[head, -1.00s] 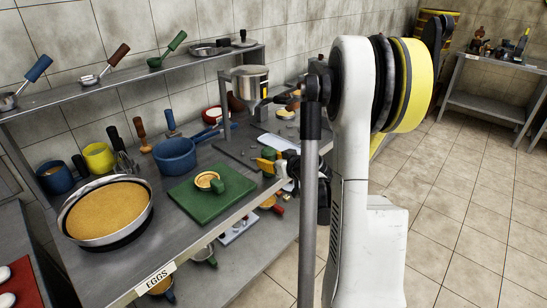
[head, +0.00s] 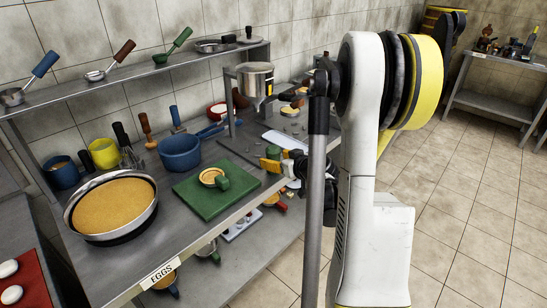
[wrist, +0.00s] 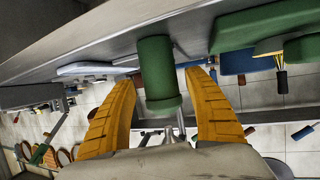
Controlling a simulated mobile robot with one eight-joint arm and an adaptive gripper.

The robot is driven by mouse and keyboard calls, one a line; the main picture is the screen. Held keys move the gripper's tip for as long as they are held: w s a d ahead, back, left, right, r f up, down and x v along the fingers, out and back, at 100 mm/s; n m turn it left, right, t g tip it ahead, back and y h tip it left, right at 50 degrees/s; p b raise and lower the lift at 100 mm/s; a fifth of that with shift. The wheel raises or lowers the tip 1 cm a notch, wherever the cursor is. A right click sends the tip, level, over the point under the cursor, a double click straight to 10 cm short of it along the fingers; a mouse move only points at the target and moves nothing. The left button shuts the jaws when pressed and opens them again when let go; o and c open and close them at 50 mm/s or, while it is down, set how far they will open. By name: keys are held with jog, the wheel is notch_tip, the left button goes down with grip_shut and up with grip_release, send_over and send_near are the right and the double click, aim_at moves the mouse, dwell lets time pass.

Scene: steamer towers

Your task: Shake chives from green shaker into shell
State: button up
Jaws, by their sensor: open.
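The green shaker (wrist: 158,75) is a green cylinder between the two yellow fingers in the wrist view. In the head view its green top (head: 273,151) shows just behind my gripper (head: 270,164), right of the green board. My gripper is open, with gaps between the shaker and both fingers. The shell (head: 211,176), a small round golden crust, lies on the green board (head: 205,205) in the head view. A small green object (head: 222,184) sits against its right side. The shaker's lower part is hidden in the head view.
A large pan with yellow filling (head: 115,207), a blue pot (head: 180,152) and a yellow cup (head: 104,153) stand left of the board. A steel pot (head: 256,79) stands behind on a raised stand. A lower shelf holds more utensils.

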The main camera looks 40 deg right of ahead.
jog(key=p+v, duration=0.3)
jog(key=v, duration=0.7)
jog(key=w+a+r+n+g+y, duration=0.1)
jog(key=a+r+g+y, duration=0.1)
jog(key=a, duration=0.8)
jog(key=w+a+r+n+g+y, duration=0.1)
jog(key=a+r, duration=0.2)
jog(key=a, duration=0.6)
jog(key=s+a+r+g, duration=0.2)
jog(key=s+a+g, duration=0.1)
jog(key=s+a, duration=0.9)
jog(key=shift+a+r, duration=0.35)
jog(key=shift+a, duration=0.4)
jog(key=shift+o, duration=0.9)
